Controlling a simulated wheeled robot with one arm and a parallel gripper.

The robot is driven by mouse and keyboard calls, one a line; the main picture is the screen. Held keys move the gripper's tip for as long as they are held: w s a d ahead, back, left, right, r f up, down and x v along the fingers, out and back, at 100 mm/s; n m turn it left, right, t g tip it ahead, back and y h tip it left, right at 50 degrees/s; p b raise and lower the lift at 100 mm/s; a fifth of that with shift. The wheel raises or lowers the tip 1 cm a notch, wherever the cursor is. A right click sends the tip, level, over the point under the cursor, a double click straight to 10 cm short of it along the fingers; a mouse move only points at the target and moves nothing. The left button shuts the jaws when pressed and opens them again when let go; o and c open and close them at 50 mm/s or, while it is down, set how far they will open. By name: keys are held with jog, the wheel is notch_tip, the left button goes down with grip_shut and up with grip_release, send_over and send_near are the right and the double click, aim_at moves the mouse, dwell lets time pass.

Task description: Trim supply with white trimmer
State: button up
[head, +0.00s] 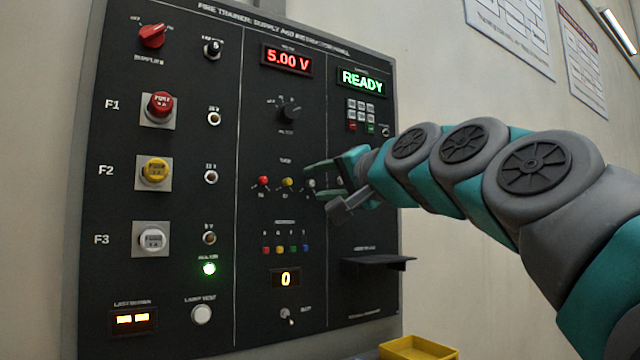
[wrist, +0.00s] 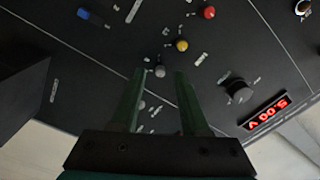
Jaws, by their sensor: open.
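The white trimmer (head: 310,183) is a small pale knob at the right end of a row of three on the black panel (head: 215,60). In the wrist view the white trimmer (wrist: 160,71) shows between my two fingertips. My gripper (head: 324,190) is open, its fingers (wrist: 159,78) spread on either side of the knob with gaps. I cannot tell how far the tips are from the panel. The supply display (head: 287,60) reads 5.00 V in red. A green display (head: 361,81) reads READY.
The yellow trimmer (head: 287,183) and red trimmer (head: 263,181) sit left of the white one. A black selector knob (head: 289,110) is above them. A black shelf (head: 378,263) juts out below right, over a yellow bin (head: 418,348).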

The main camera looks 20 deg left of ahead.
jog(key=v, duration=0.7)
jog(key=shift+d+f, duration=0.1)
dwell(0.4)
